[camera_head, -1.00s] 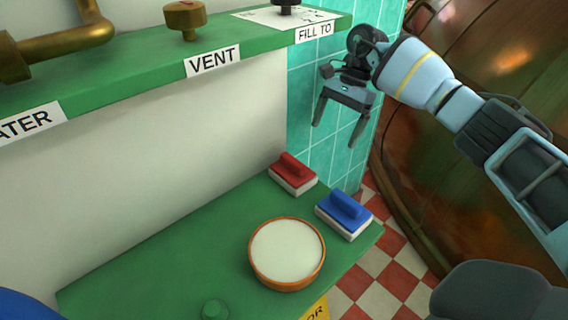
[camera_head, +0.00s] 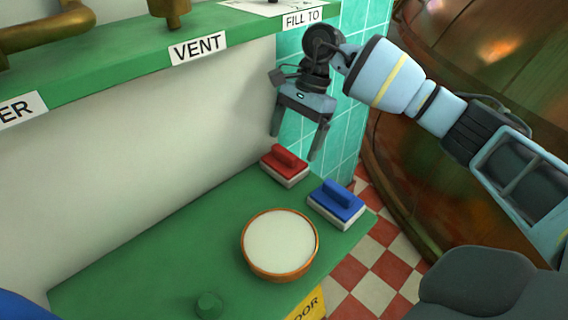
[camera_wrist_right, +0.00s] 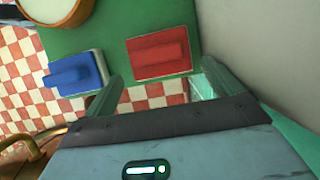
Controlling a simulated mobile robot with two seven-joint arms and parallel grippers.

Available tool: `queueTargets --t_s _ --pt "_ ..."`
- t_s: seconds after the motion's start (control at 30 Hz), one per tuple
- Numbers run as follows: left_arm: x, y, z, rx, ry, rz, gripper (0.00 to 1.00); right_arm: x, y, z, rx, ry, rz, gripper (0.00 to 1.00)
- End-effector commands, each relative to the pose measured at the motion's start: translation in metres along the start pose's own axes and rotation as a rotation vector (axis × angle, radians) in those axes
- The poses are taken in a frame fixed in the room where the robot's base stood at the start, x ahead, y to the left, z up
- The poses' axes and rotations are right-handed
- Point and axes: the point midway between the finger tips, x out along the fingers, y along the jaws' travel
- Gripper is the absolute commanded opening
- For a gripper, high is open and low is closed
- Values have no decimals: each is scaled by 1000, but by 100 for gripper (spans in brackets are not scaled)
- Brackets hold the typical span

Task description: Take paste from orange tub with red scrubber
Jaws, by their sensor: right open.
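The red scrubber (camera_head: 285,164), a red-handled block with a white base, sits at the far end of the green shelf. It also shows in the right wrist view (camera_wrist_right: 158,53), just ahead of the fingers. The orange tub (camera_head: 279,270) stands nearer me on the same shelf, full of pale paste (camera_head: 280,242); part of it shows at the top left of the wrist view (camera_wrist_right: 62,14). My right gripper (camera_head: 294,148) is open and empty above the red scrubber, its fingers pointing down. My left gripper is not in view.
A blue scrubber (camera_head: 338,203) sits beside the red one, near the shelf's right edge. A green knob (camera_head: 209,305) is at the front. An upper green ledge (camera_head: 130,70) with brass fittings overhangs the wall. The shelf left of the tub is clear.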

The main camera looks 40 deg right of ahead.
Motion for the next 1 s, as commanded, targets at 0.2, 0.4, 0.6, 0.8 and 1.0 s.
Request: queueTargets --t_s 0.2,0.4,0.6,0.8,1.0 --pt "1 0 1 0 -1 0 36 4 0 9 -4 0 0 92" --pt "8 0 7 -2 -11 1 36 33 0 10 -1 0 3 92" --pt "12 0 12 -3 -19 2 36 54 0 10 -1 0 0 92" --pt "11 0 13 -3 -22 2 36 54 0 11 -1 0 -2 92" --pt "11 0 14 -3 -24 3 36 54 0 11 -1 0 -2 68"
